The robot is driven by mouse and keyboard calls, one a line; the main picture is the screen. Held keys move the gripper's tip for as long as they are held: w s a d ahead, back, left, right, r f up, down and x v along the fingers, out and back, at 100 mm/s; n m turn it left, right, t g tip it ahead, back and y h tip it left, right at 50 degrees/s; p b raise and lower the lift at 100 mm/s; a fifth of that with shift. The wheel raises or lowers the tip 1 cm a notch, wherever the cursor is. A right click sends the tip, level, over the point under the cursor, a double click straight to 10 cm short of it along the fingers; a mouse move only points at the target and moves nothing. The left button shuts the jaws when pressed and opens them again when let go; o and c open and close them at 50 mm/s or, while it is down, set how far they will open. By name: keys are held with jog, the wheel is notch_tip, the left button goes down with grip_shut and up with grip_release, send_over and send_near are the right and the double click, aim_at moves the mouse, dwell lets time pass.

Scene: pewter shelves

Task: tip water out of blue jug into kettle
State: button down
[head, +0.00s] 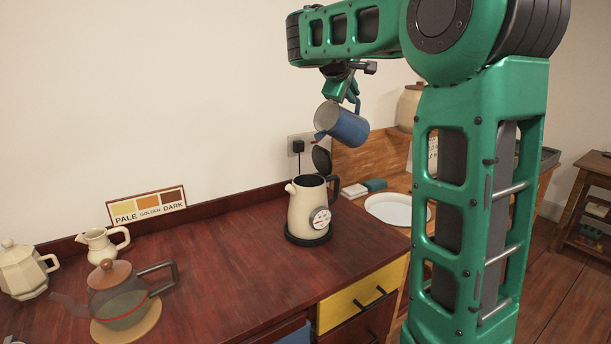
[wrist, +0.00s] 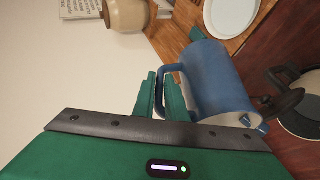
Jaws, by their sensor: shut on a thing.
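The blue jug (head: 341,125) is held in the air above the kettle, tilted with its mouth and spout down to the left. My gripper (head: 346,92) is shut on its handle; the wrist view shows the fingers (wrist: 160,97) at the handle of the jug (wrist: 217,82). The cream kettle (head: 308,208) stands upright on a dark round base, its dark lid raised open. The jug's spout is above the kettle's open top and apart from it. In the wrist view the kettle (wrist: 300,122) is partly cut off at the right edge. I cannot make out any water stream.
A glass teapot (head: 118,295) on a round mat, a cream creamer (head: 101,245) and a faceted cream pot (head: 22,272) stand at the left. A colour card (head: 147,205) leans at the wall. A white plate (head: 397,209) lies right of the kettle. The middle counter is clear.

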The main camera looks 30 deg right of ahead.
jog(key=shift+w+d+f+m+y, duration=0.15)
jog(key=shift+d+f+m+y, duration=0.15)
jog(key=shift+d+f+y, duration=0.65)
jog(key=shift+w+d+f+m+g+y+b, duration=0.15)
jog(key=shift+d+f+y+b, duration=0.1)
jog(key=shift+d+f+y, duration=0.25)
jog(key=shift+s+d+f+m+g+y+b, duration=0.1)
jog(key=shift+d+f+g+y+b, duration=0.2)
jog(key=shift+f, duration=0.4)
jog(key=shift+w+d+f+m+g+y+b, duration=0.15)
jog(key=shift+d+f+y, duration=0.25)
jog(key=shift+f, duration=0.2)
jog(key=w+d+f+m+g+y+b, duration=0.1)
jog(key=d+f+y+b, duration=0.5)
jog(key=y, duration=0.1)
jog(key=shift+w+d+m, duration=0.15)
jog(key=shift+d+m, duration=0.1)
jog(key=shift+m, duration=0.05)
